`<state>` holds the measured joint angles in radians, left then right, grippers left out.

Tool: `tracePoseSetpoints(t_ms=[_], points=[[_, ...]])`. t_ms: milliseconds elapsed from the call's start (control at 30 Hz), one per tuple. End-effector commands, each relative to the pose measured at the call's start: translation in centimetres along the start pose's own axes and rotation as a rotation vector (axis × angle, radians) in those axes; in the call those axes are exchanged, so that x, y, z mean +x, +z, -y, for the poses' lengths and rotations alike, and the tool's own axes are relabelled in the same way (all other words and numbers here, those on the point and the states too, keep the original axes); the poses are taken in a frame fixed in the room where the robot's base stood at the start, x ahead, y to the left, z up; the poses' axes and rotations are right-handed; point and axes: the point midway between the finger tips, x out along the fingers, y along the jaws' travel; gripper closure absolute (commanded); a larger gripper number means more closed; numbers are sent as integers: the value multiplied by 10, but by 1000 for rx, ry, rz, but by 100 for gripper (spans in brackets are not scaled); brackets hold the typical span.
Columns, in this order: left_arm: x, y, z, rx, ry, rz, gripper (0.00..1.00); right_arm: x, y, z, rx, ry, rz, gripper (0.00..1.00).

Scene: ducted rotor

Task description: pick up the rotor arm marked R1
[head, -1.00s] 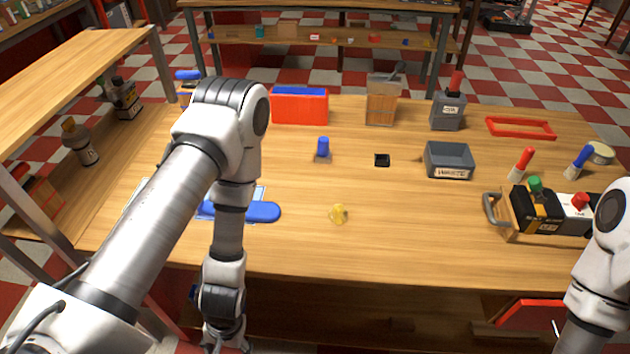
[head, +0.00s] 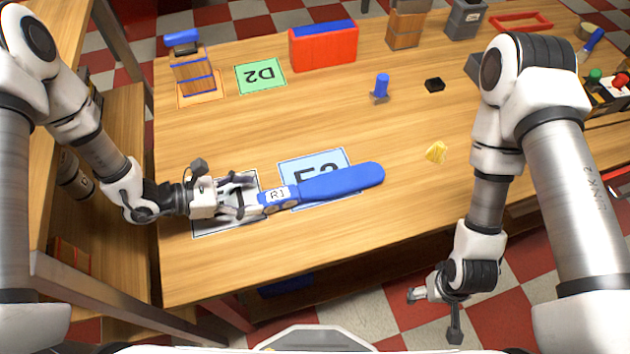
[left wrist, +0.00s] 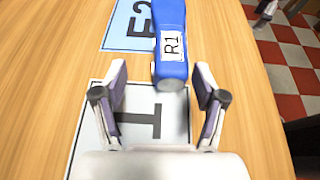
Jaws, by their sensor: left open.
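The rotor arm marked R1 (head: 340,184) is a long blue paddle lying on the table, its white R1 label at its left end. It lies partly over a light blue card (head: 313,160) and reaches a white card (head: 199,229). My left gripper (head: 257,197) is low over the white card, at the label end of the rotor arm. In the left wrist view the rotor arm (left wrist: 170,45) has its end just ahead of and between the open fingers (left wrist: 158,88), with nothing gripped.
A green D2 card (head: 260,76) and a red and blue box (head: 323,45) are behind.

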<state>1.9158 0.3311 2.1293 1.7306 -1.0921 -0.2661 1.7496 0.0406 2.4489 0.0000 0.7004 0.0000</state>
Motion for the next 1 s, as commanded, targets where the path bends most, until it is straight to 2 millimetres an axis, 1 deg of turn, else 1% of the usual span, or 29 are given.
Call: tracePoseSetpoints(t_ms=[33,233,333,433,500,667,700,767,800,900,1000], points=[[6,2,2,1,-5,-2,29,-4,0,0,0,0,1,17],[28,6,5,2,-8,-2,29,-12,0,0,0,0,1,17],[46,10,9,3,-10,-3,29,-21,0,0,-1,0,1,17],[62,8,8,2,-8,-2,29,-22,0,0,-1,0,1,17],[67,7,8,2,-6,-2,29,-22,0,0,0,0,1,17],[68,6,7,1,-4,-1,29,-21,0,0,0,0,1,17],[68,6,7,1,-4,-1,33,-21,0,0,0,0,1,17],[68,6,7,1,-4,-1,54,-21,0,0,0,0,1,17],[68,6,7,1,-4,-1,68,-21,0,0,-1,0,1,17],[68,6,7,1,-4,-1,100,-21,0,0,-1,0,1,17],[68,6,7,1,-4,-1,100,-21,0,0,-1,0,1,17]])
